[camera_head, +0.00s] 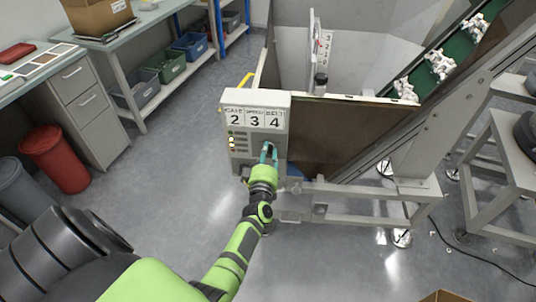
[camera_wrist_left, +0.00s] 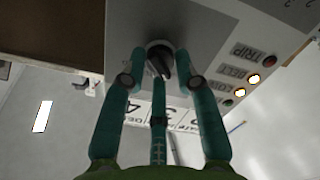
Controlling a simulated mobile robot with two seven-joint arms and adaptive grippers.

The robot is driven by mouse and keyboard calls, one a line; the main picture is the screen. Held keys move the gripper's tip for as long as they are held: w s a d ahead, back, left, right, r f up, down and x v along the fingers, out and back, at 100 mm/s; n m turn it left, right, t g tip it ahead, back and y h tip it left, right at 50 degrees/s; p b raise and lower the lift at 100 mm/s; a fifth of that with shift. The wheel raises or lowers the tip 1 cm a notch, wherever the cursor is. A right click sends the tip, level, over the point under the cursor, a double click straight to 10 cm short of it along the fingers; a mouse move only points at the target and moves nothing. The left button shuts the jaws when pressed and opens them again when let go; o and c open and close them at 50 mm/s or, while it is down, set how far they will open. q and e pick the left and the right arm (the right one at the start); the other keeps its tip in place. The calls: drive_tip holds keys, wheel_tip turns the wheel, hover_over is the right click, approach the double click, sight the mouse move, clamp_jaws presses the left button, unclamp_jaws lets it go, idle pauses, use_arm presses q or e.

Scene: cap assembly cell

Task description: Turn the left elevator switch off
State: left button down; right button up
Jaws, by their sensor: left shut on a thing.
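A pale control box (camera_head: 242,165) stands at the front left of the conveyor, with signs reading 2, 3 and 4 on its top. Its dark switch knob (camera_wrist_left: 160,60) on a round collar shows upside down in the left wrist view. My left gripper (camera_head: 268,152) has its teal fingers at the box's front face. In the left wrist view the fingers (camera_wrist_left: 160,70) stand around the knob and close on it. They partly cover the knob in the head view. My right gripper is not in view.
A green conveyor belt (camera_head: 462,43) carries white parts at the upper right. A brown side panel (camera_head: 325,135) and grey frame stand right of the box. Red bin (camera_head: 60,160) at left; floor between is clear.

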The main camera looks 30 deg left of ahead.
use_arm(q)
drive_tip(key=shift+a+r, duration=0.4)
drive_tip(key=c, duration=1)
unclamp_jaws()
drive_tip(key=shift+f, duration=0.15)
drive_tip(key=v, duration=0.7)
drive_tip(key=shift+s+d, duration=0.15)
drive_tip(key=shift+s, duration=0.15)
